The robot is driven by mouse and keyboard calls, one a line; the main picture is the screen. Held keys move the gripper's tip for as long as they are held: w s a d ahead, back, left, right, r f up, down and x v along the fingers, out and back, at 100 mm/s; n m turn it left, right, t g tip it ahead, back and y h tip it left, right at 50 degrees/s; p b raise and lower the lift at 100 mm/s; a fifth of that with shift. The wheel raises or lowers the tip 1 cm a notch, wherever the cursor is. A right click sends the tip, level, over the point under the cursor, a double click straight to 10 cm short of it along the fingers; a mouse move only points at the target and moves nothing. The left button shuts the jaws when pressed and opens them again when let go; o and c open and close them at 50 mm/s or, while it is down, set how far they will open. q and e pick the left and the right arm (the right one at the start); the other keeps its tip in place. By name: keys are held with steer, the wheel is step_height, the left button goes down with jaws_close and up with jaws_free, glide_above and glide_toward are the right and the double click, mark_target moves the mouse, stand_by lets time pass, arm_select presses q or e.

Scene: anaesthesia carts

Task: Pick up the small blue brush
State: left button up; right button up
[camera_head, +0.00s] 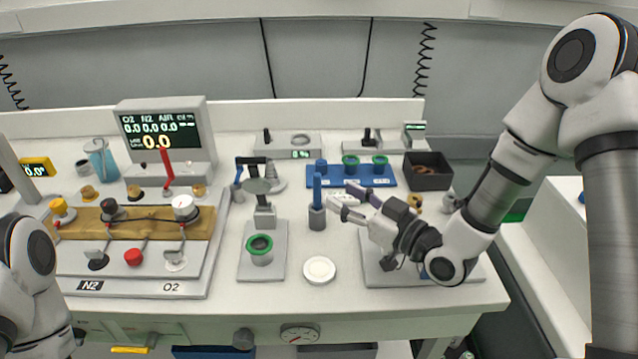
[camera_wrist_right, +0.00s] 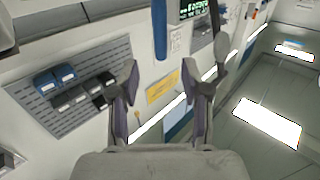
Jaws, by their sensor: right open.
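The small blue brush (camera_head: 317,187) stands upright in a grey cylindrical holder (camera_head: 317,217) near the middle of the bench; its lower end is hidden inside the holder. My right gripper (camera_head: 345,195) is open and empty just right of the brush, with its fingers pointing left toward it.
A white round dish (camera_head: 319,270) lies in front of the holder. A grey stand with a green-rimmed cup (camera_head: 260,248) is to the left. A blue rack (camera_head: 350,178) and a dark bin (camera_head: 428,171) stand behind the gripper. A grey plate (camera_head: 380,272) lies beneath my right arm.

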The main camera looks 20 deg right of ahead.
mark_target(320, 183)
steer(key=p+x, duration=0.1)
steer(key=x, duration=0.6)
steer(key=shift+r, duration=0.1)
steer(key=shift+w+a, duration=0.25)
steer(key=shift+w, duration=0.1)
steer(key=shift+s, duration=0.1)
jaws_close()
